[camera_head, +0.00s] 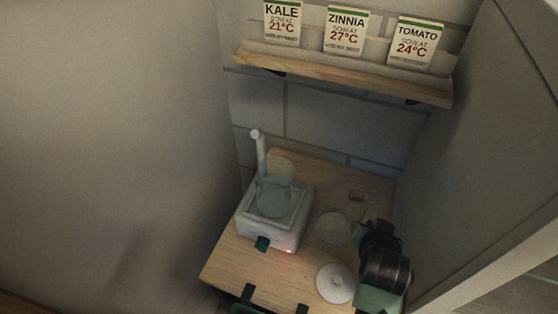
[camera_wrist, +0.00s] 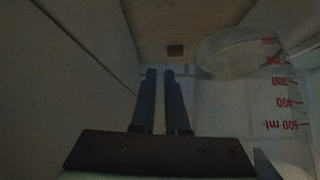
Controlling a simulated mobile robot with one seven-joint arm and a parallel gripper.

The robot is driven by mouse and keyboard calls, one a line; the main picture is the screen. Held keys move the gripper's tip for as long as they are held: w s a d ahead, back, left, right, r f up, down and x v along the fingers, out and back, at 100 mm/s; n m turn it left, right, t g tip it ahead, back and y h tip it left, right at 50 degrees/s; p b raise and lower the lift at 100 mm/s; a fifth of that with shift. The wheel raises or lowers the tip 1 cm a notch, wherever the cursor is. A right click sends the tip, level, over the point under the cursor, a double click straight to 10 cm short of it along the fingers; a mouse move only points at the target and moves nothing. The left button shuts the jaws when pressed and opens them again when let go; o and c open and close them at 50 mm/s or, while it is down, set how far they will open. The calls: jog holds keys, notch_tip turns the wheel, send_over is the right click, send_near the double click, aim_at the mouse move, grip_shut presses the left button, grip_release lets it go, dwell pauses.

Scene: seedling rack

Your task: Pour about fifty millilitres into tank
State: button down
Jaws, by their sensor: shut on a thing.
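A clear measuring jug (camera_head: 333,228) shows faintly beside my gripper in the head view. In the wrist view the jug (camera_wrist: 285,100) stands at right, with red millilitre marks up to 500. My gripper (camera_wrist: 163,75) has its two dark fingers close together, shut on the jug's side; the part between them is hard to make out. Its arm (camera_head: 384,262) covers the right of the table in the head view. The tank (camera_head: 273,197) is a clear vessel in a white base unit (camera_head: 268,228) left of the jug. The liquid level cannot be told.
A white round lid (camera_head: 335,283) lies on the wooden table (camera_head: 228,262) near the front. The base unit has a teal knob (camera_head: 262,243), a red light and a white upright pipe (camera_head: 258,150). A shelf (camera_head: 345,75) with seed packets hangs above. Walls close both sides.

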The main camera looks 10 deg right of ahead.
jog(key=shift+d+r, duration=0.15)
jog(key=w+a+r+n+g+h+p, duration=0.2)
jog(key=r+g+h+p, duration=0.1)
jog(key=r, duration=0.6)
jog(key=w+a+r+n+g+h+p, duration=0.3)
jog(key=r+h, duration=0.2)
jog(key=r, duration=0.4)
jog(key=shift+a+r, duration=0.25)
jog(key=shift+r, duration=0.15)
dwell(0.3)
jog(key=shift+w+a+r+n+h, duration=0.3)
jog(key=shift+a+r+n+h, duration=0.1)
jog(key=shift+r+h, duration=0.15)
jog(key=shift+w+a+r, duration=0.2)
jog(key=shift+r, duration=0.2)
